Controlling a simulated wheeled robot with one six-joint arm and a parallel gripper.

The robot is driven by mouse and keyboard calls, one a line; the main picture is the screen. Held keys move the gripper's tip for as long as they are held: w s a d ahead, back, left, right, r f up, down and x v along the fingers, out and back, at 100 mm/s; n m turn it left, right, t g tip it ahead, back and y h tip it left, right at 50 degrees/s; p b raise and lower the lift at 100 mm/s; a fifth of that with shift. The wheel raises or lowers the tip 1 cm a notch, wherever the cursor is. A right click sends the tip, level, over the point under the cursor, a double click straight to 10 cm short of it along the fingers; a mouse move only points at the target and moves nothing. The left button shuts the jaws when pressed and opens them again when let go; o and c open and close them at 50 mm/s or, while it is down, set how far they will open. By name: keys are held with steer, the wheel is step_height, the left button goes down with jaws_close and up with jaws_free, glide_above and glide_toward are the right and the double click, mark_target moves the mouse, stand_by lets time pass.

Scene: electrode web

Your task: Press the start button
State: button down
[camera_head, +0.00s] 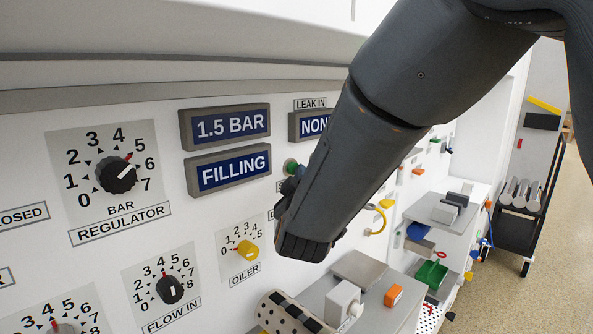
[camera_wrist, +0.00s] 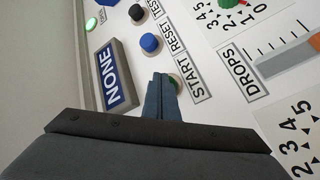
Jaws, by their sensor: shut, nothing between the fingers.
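The green start button (camera_wrist: 173,83) shows in the wrist view beside its START label (camera_wrist: 183,75), partly hidden by my fingers. In the head view the green button (camera_head: 291,166) shows just left of my arm, below the displays. My gripper (camera_wrist: 162,77) is shut and empty, with its fingertips at the button's edge in the wrist view. I cannot tell whether they touch it. In the head view my gripper (camera_head: 289,186) is mostly hidden by my own wrist.
The NONE display (camera_wrist: 114,75) is close by. Displays read 1.5 BAR (camera_head: 225,127) and FILLING (camera_head: 229,170). The yellow oiler knob (camera_head: 247,250) is below left. A grey shelf (camera_head: 395,315) juts out below.

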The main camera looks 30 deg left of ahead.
steer(key=shift+a, duration=0.2)
steer(key=shift+d, duration=0.1)
stand_by(0.4)
steer(key=shift+s+d, duration=0.15)
steer(key=shift+d, duration=0.4)
steer(key=shift+s+d, duration=0.15)
steer(key=shift+d, duration=0.4)
steer(key=shift+d, duration=0.1)
steer(key=d, duration=0.2)
steer(key=s+d, duration=0.1)
steer(key=d, duration=0.1)
steer(key=shift+s+d+p, duration=0.2)
steer(key=shift+d+p, duration=0.05)
steer(key=shift+p, duration=0.05)
stand_by(0.3)
